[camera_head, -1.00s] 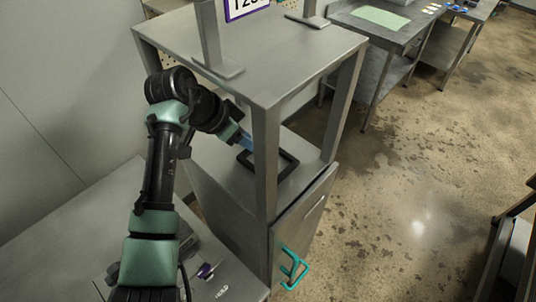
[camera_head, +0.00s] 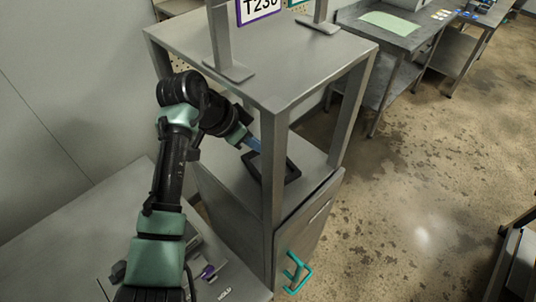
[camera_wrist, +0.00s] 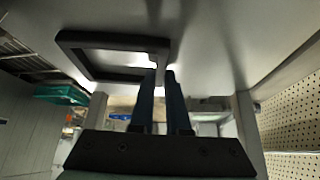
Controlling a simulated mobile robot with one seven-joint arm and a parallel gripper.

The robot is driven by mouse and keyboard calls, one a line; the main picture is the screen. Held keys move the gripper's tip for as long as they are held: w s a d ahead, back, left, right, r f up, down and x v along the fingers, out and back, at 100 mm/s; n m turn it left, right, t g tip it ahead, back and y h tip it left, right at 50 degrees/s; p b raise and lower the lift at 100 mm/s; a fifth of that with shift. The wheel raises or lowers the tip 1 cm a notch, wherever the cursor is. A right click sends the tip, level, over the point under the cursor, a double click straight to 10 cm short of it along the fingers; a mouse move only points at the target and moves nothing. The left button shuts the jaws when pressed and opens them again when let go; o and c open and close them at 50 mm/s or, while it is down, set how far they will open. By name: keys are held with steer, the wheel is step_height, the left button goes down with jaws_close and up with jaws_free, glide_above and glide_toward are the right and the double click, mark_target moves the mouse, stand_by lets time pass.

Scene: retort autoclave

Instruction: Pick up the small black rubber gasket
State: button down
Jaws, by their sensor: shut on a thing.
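The gasket (camera_head: 291,177) is a black, roughly square frame inside the open grey cabinet, at its shelf (camera_head: 228,185). The front post of the cabinet hides part of it in the head view. In the wrist view the gasket (camera_wrist: 88,38) lies left of the fingers, with its near right corner at the fingertips. My gripper (camera_head: 257,147) reaches into the cabinet from the left, its blue fingers at the gasket's edge. In the wrist view my gripper (camera_wrist: 161,75) has its fingers close together, shut on that edge. I cannot tell whether the gasket is clear of the shelf.
The cabinet's grey posts (camera_head: 273,170) and top (camera_head: 300,60) surround my gripper closely. A teal handle (camera_head: 296,272) sticks out low on the front. A perforated panel (camera_wrist: 290,125) shows at right in the wrist view. Open floor (camera_head: 410,190) lies to the right.

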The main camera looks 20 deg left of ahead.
steer(key=shift+r+b, duration=0.5)
steer(key=shift+b, duration=0.05)
steer(key=shift+s+a+r+b, duration=0.15)
steer(key=shift+s+a+b, duration=0.05)
steer(key=shift+s+b, duration=0.1)
steer(key=s+a+b, duration=0.1)
steer(key=s+a, duration=0.3)
steer(key=s, duration=0.3)
steer(key=s+a+b, duration=0.2)
steer(key=s+a, duration=0.3)
steer(key=s, duration=0.2)
steer(key=shift+s+b, duration=0.3)
steer(key=shift+s, duration=0.1)
